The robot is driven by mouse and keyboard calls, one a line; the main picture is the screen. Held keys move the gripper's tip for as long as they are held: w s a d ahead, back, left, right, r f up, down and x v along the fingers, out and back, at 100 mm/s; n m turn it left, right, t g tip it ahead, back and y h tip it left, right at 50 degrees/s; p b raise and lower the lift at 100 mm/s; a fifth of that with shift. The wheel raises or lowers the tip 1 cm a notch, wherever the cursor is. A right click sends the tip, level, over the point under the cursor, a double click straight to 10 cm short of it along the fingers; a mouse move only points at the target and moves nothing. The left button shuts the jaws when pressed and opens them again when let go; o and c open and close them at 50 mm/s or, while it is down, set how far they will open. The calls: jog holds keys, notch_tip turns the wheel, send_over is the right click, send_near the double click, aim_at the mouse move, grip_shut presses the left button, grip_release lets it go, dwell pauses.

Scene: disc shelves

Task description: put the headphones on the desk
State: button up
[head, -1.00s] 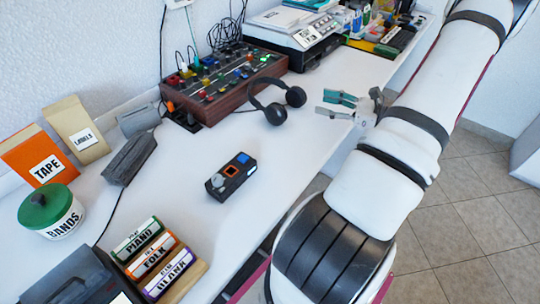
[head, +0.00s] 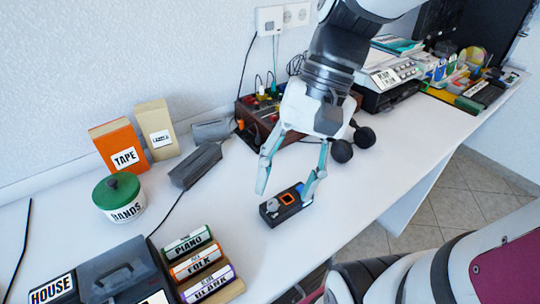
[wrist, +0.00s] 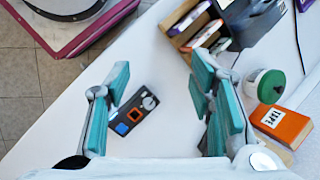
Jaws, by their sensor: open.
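The black headphones (head: 364,137) are on the white desk (head: 390,165), beside the brown mixer. Their two ear cups show in the head view; my arm and gripper hide much of the band. They are not in the wrist view. My gripper (head: 285,191) is open and empty, pointing down to the left of the headphones. Its teal-padded fingers are above or around a small black device (head: 287,208) with an orange square and a grey knob. In the wrist view the device (wrist: 133,114) shows between the spread fingers; I cannot tell whether they touch it.
The mixer (head: 246,113) stands behind my gripper. A TAPE box (head: 120,146), BANDS jar (head: 121,205) and labelled cases (head: 193,262) stand to the left. Bare desk lies in front and right of the device, up to the front edge.

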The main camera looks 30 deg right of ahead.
jog(key=s+n+t+h, duration=0.2)
jog(key=s+n+h, duration=0.2)
jog(key=s+n, duration=0.3)
jog(key=shift+s+r+h, duration=0.15)
jog(key=shift+h, duration=0.15)
